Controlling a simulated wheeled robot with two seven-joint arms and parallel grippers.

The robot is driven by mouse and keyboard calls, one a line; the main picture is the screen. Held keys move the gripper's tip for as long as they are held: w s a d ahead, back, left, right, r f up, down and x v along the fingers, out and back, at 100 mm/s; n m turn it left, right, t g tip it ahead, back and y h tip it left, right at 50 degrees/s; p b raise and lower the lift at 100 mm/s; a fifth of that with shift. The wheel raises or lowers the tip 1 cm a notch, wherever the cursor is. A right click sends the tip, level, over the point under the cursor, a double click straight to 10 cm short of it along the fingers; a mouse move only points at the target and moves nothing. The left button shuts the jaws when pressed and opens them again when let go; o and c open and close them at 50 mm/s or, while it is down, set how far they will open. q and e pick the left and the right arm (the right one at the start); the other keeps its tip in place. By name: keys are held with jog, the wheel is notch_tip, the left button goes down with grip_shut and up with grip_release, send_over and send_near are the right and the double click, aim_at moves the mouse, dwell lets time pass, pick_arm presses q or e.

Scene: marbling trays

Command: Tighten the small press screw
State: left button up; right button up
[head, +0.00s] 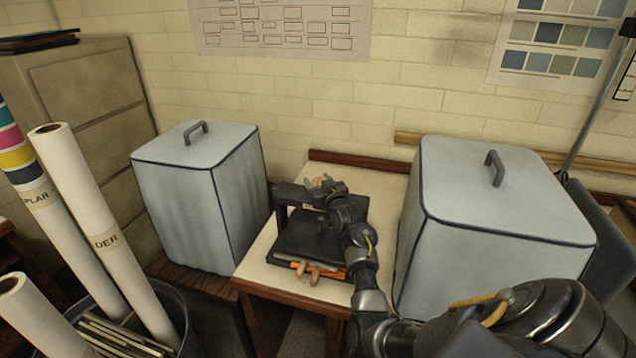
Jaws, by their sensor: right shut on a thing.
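The small press (283,213) is black, with a flat bed and an upright frame, and stands on the pale table between two covered boxes. My right gripper (321,190) is over the top of the press, its arm reaching in from the lower right. It is shut on the press screw's handle (318,182), of which a small tan part shows at the fingers. The gripper and wrist hide most of the screw and part of the press. My left gripper is not in view.
Tools with wooden and orange handles (313,271) lie at the table's (262,279) front edge. A left covered box (190,200) and a larger right one (480,220) flank the table closely. Paper rolls (85,215) stand in a bin at left.

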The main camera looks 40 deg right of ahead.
jog(key=shift+s+d+m+g+h, duration=0.15)
jog(key=shift+m+g+h, duration=0.35)
jog(key=shift+m+h, duration=0.5)
jog(key=shift+w+d+m+g+h, duration=0.1)
jog(key=shift+m+g+h, duration=0.45)
jog(key=shift+h, duration=0.75)
jog(key=o, duration=1)
jog(key=shift+s, duration=0.1)
jog(key=shift+s+a+f, duration=0.1)
jog(key=shift+s+a, duration=0.15)
jog(key=shift+s, duration=0.15)
jog(key=b+v, duration=0.2)
jog(key=v, duration=0.7)
jog(key=shift+s+a, duration=0.25)
jog(key=shift+s, duration=0.1)
